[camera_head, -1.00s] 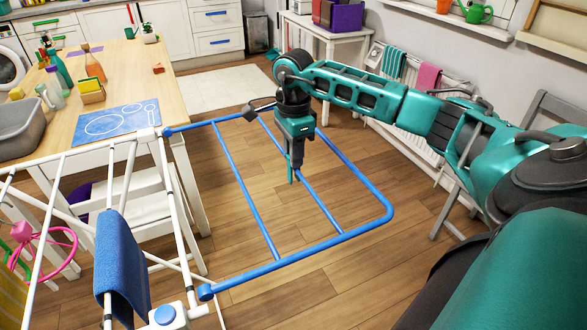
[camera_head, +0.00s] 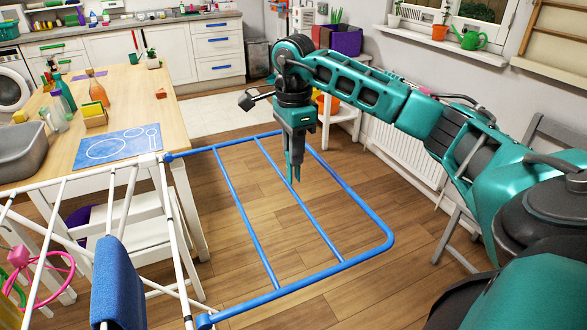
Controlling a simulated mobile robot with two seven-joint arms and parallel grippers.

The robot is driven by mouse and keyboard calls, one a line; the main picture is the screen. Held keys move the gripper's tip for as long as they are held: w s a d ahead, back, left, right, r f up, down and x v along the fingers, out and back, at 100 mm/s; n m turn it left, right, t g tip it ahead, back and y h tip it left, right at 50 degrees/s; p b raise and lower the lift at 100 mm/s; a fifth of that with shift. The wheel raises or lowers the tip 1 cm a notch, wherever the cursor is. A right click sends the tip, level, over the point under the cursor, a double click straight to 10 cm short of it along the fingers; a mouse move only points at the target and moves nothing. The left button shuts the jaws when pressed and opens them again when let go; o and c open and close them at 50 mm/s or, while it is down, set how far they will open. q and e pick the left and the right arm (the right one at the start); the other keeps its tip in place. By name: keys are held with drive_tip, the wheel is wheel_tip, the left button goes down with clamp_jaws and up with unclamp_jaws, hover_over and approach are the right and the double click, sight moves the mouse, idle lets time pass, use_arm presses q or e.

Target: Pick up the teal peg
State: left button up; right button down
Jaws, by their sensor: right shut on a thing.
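My right gripper (camera_head: 295,156) points down above the blue-barred wing of the drying rack and is shut on a slim teal piece, which I take to be the teal peg (camera_head: 293,172). The peg is small and close in colour to my arm, so its outline is hard to tell. It hangs between the fingertips, apparently clear of the bars. My left gripper is not in view.
The drying rack's blue wing (camera_head: 268,288) spreads over the wood floor, with white rails and a blue towel (camera_head: 118,285) at left. A wooden table (camera_head: 175,118) with bottles stands at left. A radiator (camera_head: 405,152) lines the right wall.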

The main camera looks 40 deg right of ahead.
wheel_tip(320, 180, up, 12)
drive_tip(key=p, duration=0.2)
